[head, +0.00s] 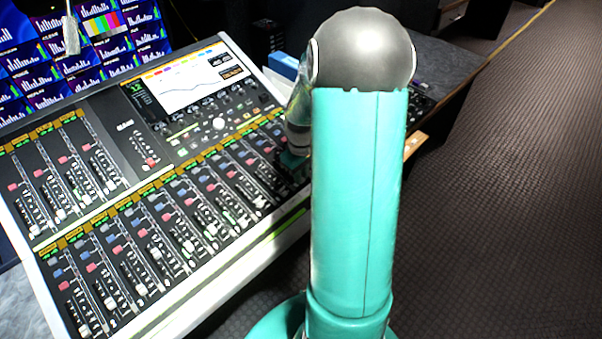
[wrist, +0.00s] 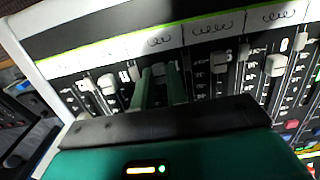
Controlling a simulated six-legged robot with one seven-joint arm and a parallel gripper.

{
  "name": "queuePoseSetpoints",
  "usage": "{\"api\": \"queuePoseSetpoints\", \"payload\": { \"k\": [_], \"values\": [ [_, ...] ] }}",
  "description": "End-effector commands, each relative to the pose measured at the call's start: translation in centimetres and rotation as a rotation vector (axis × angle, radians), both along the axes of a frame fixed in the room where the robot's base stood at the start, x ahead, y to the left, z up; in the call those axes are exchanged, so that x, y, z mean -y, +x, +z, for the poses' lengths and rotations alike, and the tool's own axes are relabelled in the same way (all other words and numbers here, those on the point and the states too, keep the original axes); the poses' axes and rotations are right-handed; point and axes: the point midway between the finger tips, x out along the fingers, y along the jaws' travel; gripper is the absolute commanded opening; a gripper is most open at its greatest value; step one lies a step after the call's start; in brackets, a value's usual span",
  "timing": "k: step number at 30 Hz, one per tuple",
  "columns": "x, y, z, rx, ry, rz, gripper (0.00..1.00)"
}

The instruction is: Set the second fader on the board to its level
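The mixing board (head: 128,133) slopes across the left of the head view, with rows of white-capped faders. My gripper (head: 292,162) is low over the right end of its front row, partly hidden by my arm. In the wrist view, my gripper's two fingers (wrist: 159,76) point down into the fader row, a small gap apart. A pale cap seems to show between the fingertips, but whether they touch it is unclear. Fader caps stand on both sides, one to the left (wrist: 106,82) and one to the right (wrist: 220,62). I cannot tell which fader is the second.
The board's lit display (head: 187,80) and a bank of monitors (head: 85,45) stand behind the fader rows. Neighbouring faders are close to the fingers on both sides. Dark textured floor (head: 490,190) lies open at the right.

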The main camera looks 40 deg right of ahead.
Motion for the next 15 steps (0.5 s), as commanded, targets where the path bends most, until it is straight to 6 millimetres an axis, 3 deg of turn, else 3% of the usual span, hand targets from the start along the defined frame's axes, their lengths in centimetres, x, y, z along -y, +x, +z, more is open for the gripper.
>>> {"api": "queuePoseSetpoints", "payload": {
  "k": [5,15],
  "values": [
    [0.0,0.4,0.1,0.001,0.000,0.002,0.00],
    [-0.1,5.3,0.8,0.001,-0.002,0.002,0.00]
  ]
}}
